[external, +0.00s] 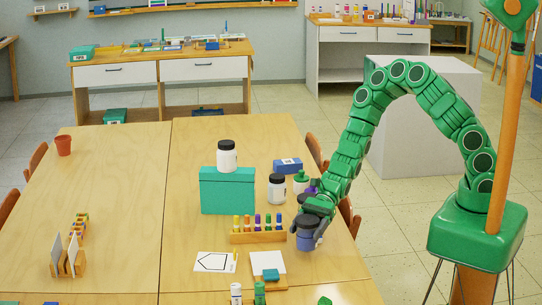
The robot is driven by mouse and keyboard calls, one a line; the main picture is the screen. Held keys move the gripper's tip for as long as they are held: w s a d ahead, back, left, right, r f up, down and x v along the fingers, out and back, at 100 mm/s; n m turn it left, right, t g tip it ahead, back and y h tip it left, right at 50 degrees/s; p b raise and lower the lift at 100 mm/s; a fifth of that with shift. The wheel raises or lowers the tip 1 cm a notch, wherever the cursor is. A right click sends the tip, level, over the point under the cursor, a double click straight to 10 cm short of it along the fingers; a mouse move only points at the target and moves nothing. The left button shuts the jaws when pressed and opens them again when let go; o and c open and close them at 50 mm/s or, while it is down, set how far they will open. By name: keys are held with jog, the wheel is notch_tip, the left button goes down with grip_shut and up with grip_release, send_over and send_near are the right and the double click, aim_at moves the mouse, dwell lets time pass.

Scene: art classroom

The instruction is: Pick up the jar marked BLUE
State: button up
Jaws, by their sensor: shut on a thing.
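My gripper (306,222) is low at the right part of the table, shut on a dark blue jar (306,240). The fingers cover part of the jar, and I cannot read a marking on it. I cannot tell whether it touches the table. Behind it stand a white jar with a black lid (277,188), a jar with a green lid (300,182) and a purple lid or jar (312,186) partly hidden by my arm. Another white jar with a black lid (227,156) stands on a teal box (228,191).
A wooden rack of coloured tubes (258,237) is just left of the held jar. The table's middle left is clear.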

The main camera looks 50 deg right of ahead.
jog(key=shift+r, duration=3.7)
